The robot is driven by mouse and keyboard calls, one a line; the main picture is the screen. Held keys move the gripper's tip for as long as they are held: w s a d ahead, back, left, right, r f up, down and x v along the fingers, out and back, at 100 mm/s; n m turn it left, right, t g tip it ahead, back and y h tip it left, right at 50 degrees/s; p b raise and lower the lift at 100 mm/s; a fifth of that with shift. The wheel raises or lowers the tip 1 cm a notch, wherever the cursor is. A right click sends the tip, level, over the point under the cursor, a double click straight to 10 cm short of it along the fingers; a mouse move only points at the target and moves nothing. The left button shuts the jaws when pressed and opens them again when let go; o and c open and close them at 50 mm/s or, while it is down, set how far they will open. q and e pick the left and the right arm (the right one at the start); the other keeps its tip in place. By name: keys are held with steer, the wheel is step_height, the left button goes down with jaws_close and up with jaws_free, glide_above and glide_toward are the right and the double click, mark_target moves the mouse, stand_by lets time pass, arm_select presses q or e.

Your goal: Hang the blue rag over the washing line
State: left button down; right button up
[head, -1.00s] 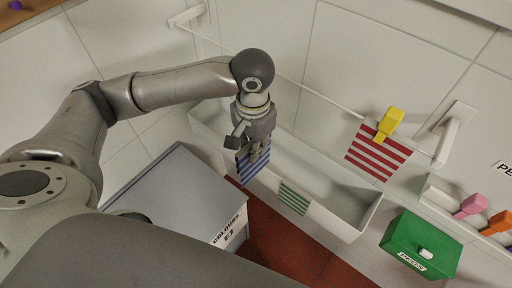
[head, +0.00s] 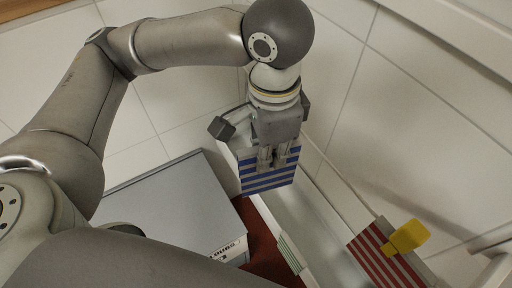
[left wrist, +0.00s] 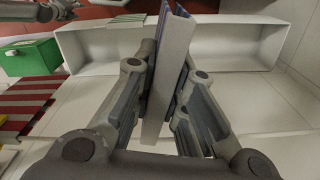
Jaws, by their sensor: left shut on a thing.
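The blue-and-white striped rag (head: 268,180) hangs from my left gripper (head: 277,160), which is shut on its upper part. In the left wrist view the rag (left wrist: 170,75) is seen nearly edge-on between the two fingers. The washing line (head: 340,176) runs thin and pale from behind the gripper toward the red-striped rag at lower right. The blue rag appears left of the visible line in the head view; whether they touch cannot be told. Part of my right gripper (left wrist: 55,10) seems to show at the top left of the wrist view, its jaws unclear.
A grey-lidded box (head: 170,205) stands left. A green box (left wrist: 30,57) shows in the wrist view.

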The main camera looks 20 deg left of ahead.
arm_select(q)
steer(key=s+d+r+m, duration=0.3)
steer(key=s+r+m, duration=0.6)
steer(key=s+m, duration=0.45)
arm_select(e)
step_height(320, 180, up, 11)
steer(key=s+p, duration=0.1)
steer(key=p, duration=1)
arm_select(q)
steer(key=shift+m, duration=0.85)
steer(key=shift+w+d+b, duration=0.7)
steer(key=shift+w+d, duration=0.75)
steer(key=shift+w, duration=0.95)
steer(key=shift+w+d+b, duration=0.65)
steer(key=shift+w+d, duration=0.85)
steer(key=shift+w, duration=0.95)
steer(key=shift+w+d+b, duration=0.7)
steer(key=shift+w+d, duration=0.75)
steer(key=shift+w, duration=0.95)
steer(key=shift+f, duration=1)
arm_select(e)
steer(key=shift+s+a+f, duration=0.1)
steer(key=shift+a+f, duration=0.05)
steer(key=shift+f, duration=1)
steer(key=shift+a+f, duration=0.1)
steer(key=shift+f, duration=1)
